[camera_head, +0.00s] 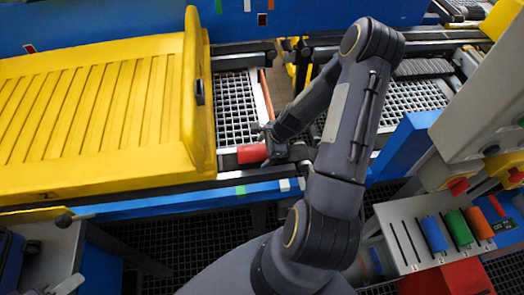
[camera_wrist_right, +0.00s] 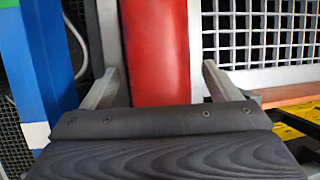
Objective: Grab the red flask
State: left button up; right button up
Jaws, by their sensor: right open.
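The red flask (camera_head: 252,153) lies on the conveyor's edge, just right of the yellow tray. My right gripper (camera_head: 270,143) is at the flask's right end, and the arm hides part of that area. In the right wrist view the red flask (camera_wrist_right: 155,45) runs between the two spread fingers of my right gripper (camera_wrist_right: 159,70). A gap shows on each side of the flask, wider on the right. The flask's near end is hidden behind the gripper body. My left gripper is not in view.
The large yellow tray (camera_head: 95,100) fills the left, with its raised wall close to the flask. Metal grating (camera_head: 236,105) lies behind the flask. A blue conveyor side (camera_head: 150,205) runs in front. A rack (camera_head: 400,222) with coloured cylinders stands at lower right.

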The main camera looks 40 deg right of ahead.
jog(key=c, duration=1.3)
